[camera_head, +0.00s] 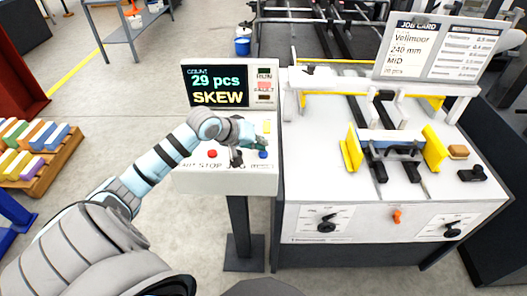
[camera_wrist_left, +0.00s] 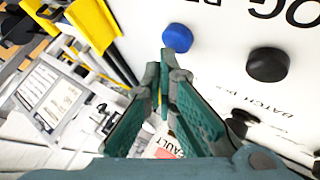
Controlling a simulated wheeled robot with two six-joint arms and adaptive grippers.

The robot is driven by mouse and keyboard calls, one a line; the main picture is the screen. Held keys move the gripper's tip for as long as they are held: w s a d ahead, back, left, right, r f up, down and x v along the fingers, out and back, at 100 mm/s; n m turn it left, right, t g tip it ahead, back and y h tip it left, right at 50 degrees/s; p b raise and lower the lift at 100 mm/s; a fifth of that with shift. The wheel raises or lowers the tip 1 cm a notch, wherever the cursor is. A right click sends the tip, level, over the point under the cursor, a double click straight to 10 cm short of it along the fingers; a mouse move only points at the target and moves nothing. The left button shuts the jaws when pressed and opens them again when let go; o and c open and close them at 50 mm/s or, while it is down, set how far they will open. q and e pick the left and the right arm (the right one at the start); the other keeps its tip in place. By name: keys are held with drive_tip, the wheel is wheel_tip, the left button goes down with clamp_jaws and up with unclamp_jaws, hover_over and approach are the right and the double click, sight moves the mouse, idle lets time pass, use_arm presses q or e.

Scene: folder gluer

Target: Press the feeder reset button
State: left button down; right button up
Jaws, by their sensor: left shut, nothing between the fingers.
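The control console (camera_head: 190,182) stands on a post, with a screen (camera_head: 217,86) reading "29 pcs SKEW" above its button panel. A blue button (camera_head: 263,154) sits at the panel's right side; it also shows in the left wrist view (camera_wrist_left: 178,37). A red button (camera_head: 212,153) is at the panel's left. No readable label marks the feeder reset button. My left gripper (camera_head: 262,143) is shut and empty over the panel. In the left wrist view its green fingertips (camera_wrist_left: 167,58) are close to the blue button; I cannot tell whether they touch. My right gripper is not in view.
The white feeder table (camera_head: 300,176) adjoins the console on the right, with yellow guides (camera_head: 434,149) and a job card (camera_head: 440,48). In the left wrist view a black knob (camera_wrist_left: 267,64) is right of the blue button. A pallet of coloured boxes (camera_head: 40,168) stands far left.

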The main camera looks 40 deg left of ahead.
use_arm(q)
drive_tip(key=shift+f, duration=0.5)
idle(0.6)
drive_tip(key=shift+r, duration=0.1)
drive_tip(key=shift+r+p, duration=0.85)
drive_tip(key=shift+p, duration=0.45)
wheel_tip(320, 180, up, 3)
drive_tip(key=p, duration=0.3)
drive_tip(key=shift+p, duration=0.35)
drive_tip(key=shift+r+p, duration=0.3)
drive_tip(key=shift+r, duration=0.75)
drive_tip(key=shift+f, duration=0.1)
